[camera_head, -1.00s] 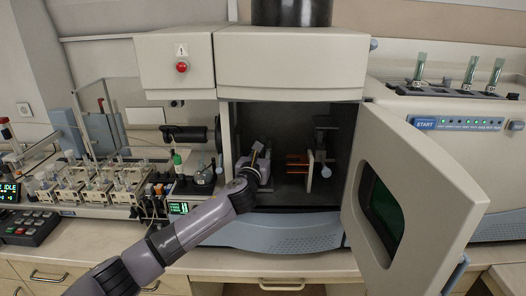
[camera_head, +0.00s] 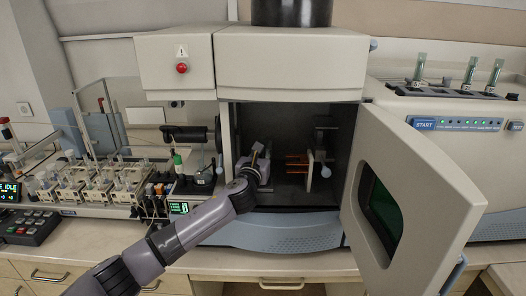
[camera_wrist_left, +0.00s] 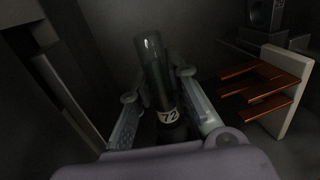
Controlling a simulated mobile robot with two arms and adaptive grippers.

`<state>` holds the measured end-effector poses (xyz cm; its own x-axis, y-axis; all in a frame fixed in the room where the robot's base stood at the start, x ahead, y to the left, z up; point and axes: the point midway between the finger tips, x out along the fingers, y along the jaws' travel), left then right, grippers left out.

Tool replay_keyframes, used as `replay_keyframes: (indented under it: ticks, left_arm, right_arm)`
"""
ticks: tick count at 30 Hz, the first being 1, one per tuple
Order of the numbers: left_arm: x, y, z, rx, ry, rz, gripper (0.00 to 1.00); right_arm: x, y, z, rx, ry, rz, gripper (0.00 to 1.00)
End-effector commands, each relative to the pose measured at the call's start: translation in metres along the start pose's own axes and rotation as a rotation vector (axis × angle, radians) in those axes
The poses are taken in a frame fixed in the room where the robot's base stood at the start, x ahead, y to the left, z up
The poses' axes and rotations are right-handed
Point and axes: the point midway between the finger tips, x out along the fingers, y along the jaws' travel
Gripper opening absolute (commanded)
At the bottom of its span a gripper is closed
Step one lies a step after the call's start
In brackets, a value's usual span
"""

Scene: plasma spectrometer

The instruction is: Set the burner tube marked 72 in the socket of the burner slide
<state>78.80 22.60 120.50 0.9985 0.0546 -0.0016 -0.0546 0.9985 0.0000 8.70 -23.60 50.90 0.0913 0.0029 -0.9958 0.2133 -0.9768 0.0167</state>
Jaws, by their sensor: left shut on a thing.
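The burner tube marked 72 (camera_wrist_left: 153,70) is a grey glass tube with a white label near its lower end in the left wrist view. My left gripper (camera_wrist_left: 158,100) is shut on it, one finger on each side. In the head view my left gripper (camera_head: 257,158) is inside the open chamber, at its left side, and the tube is hard to make out there. A dark part shows just below the label, but I cannot tell whether it is the socket of the burner slide or whether the tube is seated. My right gripper is out of view.
Orange coil bars (camera_wrist_left: 258,82) on a pale plate (camera_wrist_left: 289,88) stand right of the gripper. The chamber door (camera_head: 420,165) is open to the right. Several glass tubes (camera_head: 470,72) stand on the right-hand machine. A rack of vials (camera_head: 85,185) stands at left.

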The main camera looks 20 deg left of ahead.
Motion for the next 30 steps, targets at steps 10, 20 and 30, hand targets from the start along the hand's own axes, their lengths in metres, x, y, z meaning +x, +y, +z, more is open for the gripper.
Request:
replay_keyframes:
  ticks: [10,20,30]
  left_arm:
    - [0.0,0.0,-0.006,0.0,-0.001,0.0,0.0]
    - [0.0,0.0,-0.013,0.001,-0.001,0.0,0.0]
    - [0.0,0.0,-0.02,0.0,-0.001,0.0,0.0]
  right_arm:
    - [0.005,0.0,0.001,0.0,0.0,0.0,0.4]
    - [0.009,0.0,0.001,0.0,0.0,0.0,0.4]
    - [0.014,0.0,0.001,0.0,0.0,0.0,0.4]
